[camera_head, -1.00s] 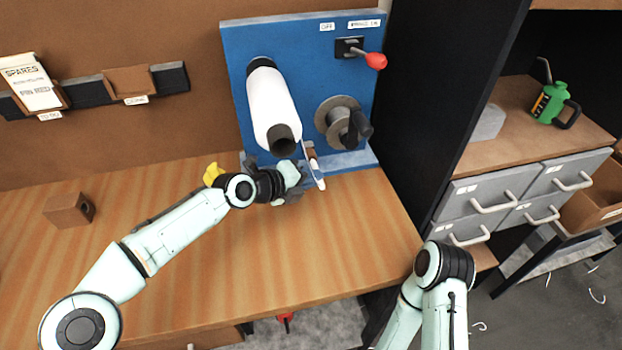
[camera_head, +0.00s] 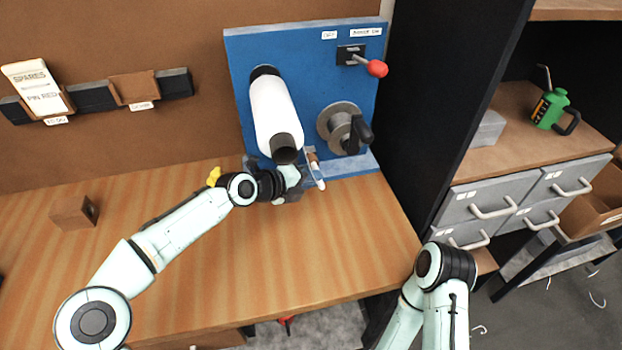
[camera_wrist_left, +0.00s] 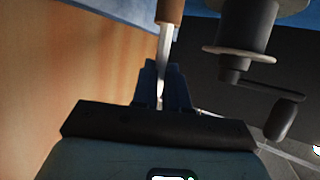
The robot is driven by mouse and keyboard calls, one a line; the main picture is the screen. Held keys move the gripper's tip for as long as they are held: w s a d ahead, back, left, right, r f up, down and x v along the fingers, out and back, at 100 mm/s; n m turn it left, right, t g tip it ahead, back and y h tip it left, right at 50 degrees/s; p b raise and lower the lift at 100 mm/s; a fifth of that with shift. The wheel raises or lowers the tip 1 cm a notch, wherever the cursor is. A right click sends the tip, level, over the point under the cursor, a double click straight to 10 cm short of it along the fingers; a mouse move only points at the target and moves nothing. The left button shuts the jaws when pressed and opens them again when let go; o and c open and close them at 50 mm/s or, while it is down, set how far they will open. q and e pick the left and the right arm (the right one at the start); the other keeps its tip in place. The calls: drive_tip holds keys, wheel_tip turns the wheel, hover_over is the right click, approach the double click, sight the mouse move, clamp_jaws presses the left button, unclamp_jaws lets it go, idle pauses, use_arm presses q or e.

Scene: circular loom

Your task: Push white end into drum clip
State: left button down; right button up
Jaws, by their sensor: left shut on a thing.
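The white drum (camera_head: 272,112) sticks out from the blue panel, with a dark open end facing me. My left gripper (camera_head: 291,184) is just below that end. In the left wrist view its fingers (camera_wrist_left: 161,84) are closed on the white end (camera_wrist_left: 164,52), a pale narrow strip that runs up to a brown piece (camera_wrist_left: 170,12). The brown piece also shows in the head view (camera_head: 312,160), right of the gripper. I cannot make out the drum clip. The right arm shows at lower right, but its gripper is not visible.
On the blue panel (camera_head: 308,75) are a grey spool with a black crank (camera_head: 341,126) and a red-knobbed lever (camera_head: 376,68). A brown block (camera_head: 72,213) sits at left on the wooden bench (camera_head: 300,265). The front of the bench is clear.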

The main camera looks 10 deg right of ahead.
use_arm(q)
drive_tip(key=shift+w+p, duration=0.3)
drive_tip(key=shift+w, duration=0.15)
drive_tip(key=c, duration=1.1)
unclamp_jaws()
drive_tip(key=b+v, duration=0.2)
drive_tip(key=v, duration=1.1)
drive_tip(key=shift+s+a+r, duration=0.1)
drive_tip(key=shift+s, duration=0.05)
